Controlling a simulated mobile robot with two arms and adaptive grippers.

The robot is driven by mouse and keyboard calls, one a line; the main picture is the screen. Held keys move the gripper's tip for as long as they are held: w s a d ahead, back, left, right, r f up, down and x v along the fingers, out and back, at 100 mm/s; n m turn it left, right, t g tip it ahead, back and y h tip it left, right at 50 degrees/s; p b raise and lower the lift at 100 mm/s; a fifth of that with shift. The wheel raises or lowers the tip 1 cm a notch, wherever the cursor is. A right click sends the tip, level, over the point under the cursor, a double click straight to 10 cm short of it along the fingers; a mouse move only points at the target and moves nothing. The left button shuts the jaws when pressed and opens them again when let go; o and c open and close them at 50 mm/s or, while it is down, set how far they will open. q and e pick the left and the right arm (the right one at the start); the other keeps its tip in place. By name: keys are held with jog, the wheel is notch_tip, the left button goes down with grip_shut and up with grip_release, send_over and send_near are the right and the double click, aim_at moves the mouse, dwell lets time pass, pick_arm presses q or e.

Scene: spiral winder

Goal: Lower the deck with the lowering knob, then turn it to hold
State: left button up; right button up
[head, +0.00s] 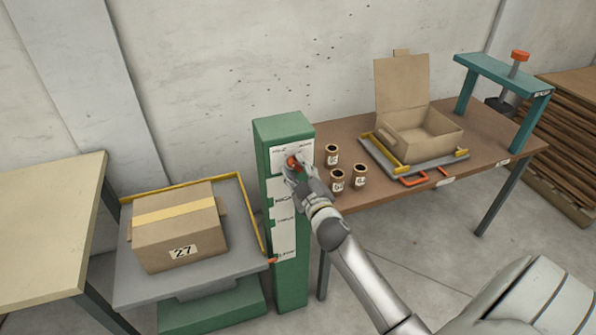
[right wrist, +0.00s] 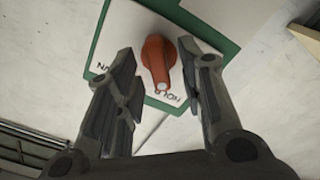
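The red-orange lowering knob (head: 292,162) is on the white plate at the top of the green post (head: 290,290). The grey deck (head: 135,285) carries a taped carton marked 27 (head: 180,228). An orange pointer (head: 272,261) at the deck's edge is near the post's lowest label. My left gripper is not in view.
A beige table (head: 50,230) stands left of the deck. A brown bench (head: 400,195) at right holds several small labelled cans (head: 337,181), an open carton (head: 420,130) on a tray and a teal press frame (head: 500,75). Stacked brown sheets (head: 570,150) stand far right.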

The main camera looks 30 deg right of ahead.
jog(key=shift+s, duration=0.1)
jog(key=v, duration=1.1)
jog(key=shift+s+a, duration=0.2)
jog(key=shift+s, duration=0.2)
